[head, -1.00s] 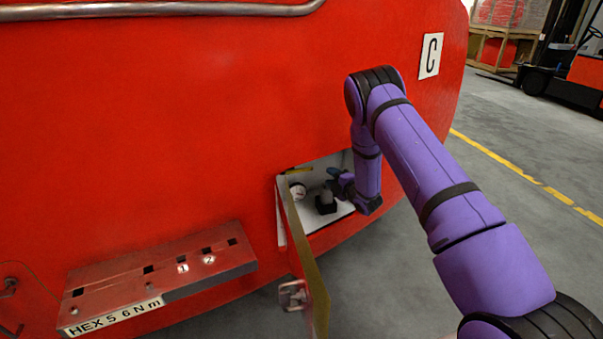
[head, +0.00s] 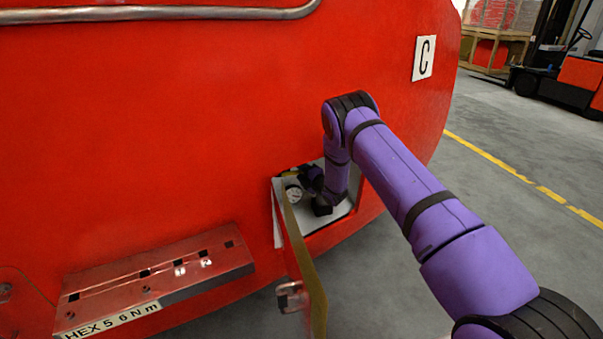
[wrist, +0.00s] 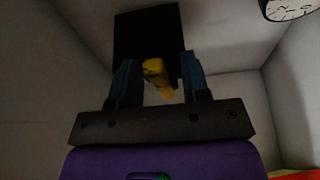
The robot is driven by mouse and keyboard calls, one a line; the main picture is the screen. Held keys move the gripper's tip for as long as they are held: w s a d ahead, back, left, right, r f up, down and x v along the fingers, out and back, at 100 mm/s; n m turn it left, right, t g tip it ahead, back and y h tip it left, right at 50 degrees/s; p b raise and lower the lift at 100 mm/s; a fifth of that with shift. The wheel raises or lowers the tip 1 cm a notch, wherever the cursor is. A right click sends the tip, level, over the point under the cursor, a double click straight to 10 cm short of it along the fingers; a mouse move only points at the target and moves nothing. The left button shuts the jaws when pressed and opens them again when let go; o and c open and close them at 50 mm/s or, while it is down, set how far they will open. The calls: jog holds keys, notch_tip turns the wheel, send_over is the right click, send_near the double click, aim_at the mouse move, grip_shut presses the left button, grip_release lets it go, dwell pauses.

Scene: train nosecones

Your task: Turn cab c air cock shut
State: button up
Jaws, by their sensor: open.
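The yellow cock handle (wrist: 157,76) shows in the wrist view in front of a dark square block (wrist: 146,35). My gripper (wrist: 158,82) is open, with one blue finger on each side of the handle. I cannot tell whether either finger touches it. In the head view, my gripper (head: 308,178) is inside the open white-lined recess (head: 342,211) low on the red cab marked C (head: 423,57). A bit of yellow (head: 290,173) shows at its upper left, and the rest of the cock is hidden by my gripper and arm.
A round white gauge (head: 293,193) sits left of my gripper, and also at the wrist view's upper right (wrist: 290,8). A black block (head: 321,206) lies below. A red step (head: 160,280) is further left.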

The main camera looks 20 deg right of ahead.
jog(key=shift+w+a, duration=0.1)
jog(key=shift+w, duration=0.1)
grip_shut()
jog(key=shift+f, duration=0.1)
jog(key=a+f+m+t+h, duration=0.3)
jog(key=m, duration=0.8)
jog(key=a+f+m+t+h, duration=0.2)
jog(key=a+f+m+h, duration=0.1)
jog(key=m, duration=0.8)
jog(key=shift+a+f+t+h, duration=0.35)
jog(key=shift+a+t+h, duration=0.05)
jog(key=shift+m, duration=0.4)
